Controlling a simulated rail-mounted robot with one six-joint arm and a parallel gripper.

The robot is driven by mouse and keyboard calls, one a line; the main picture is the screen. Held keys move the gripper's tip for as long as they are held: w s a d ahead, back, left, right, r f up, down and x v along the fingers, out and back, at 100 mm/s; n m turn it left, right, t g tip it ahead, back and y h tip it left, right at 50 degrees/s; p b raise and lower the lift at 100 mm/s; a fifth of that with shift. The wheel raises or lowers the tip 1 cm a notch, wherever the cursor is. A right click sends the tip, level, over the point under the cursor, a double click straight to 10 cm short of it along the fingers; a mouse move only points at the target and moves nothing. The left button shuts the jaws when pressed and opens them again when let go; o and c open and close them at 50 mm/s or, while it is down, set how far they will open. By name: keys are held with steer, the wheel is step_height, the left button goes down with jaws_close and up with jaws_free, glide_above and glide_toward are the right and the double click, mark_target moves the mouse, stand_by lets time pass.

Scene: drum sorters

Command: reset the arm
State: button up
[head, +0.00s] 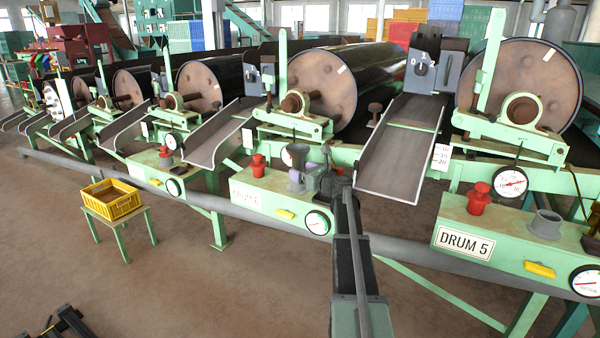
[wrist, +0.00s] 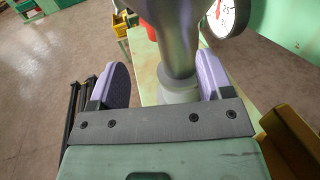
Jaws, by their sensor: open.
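My gripper (head: 312,172) is at the control panel (head: 262,196) of the drum left of drum 5, above the panel's right half. In the wrist view the gripper (wrist: 165,82) is open, with a purple pad on each finger. A grey cylindrical part (wrist: 178,50) with a lighter grey base stands between the fingers, closer to the right pad. I cannot tell whether that pad touches it. In the head view my wrist partly hides this spot.
A red knob (head: 258,168) and a dial gauge (head: 317,222) are on the same panel. The drum 5 panel (head: 500,236) is on the right, and a metal chute (head: 398,150) is behind. A yellow crate (head: 112,200) sits on a small green table. Open floor lies in front.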

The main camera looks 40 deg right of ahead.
steer(key=shift+m+h, duration=0.3)
steer(key=shift+h, duration=0.2)
steer(key=s, duration=0.1)
steer(key=s+d+r, duration=0.1)
steer(key=s, duration=0.1)
steer(key=s+d, duration=0.1)
steer(key=shift+s+d+r, duration=0.15)
steer(key=shift+s, duration=0.05)
steer(key=shift+w+d, duration=0.15)
steer(key=shift+w, duration=0.15)
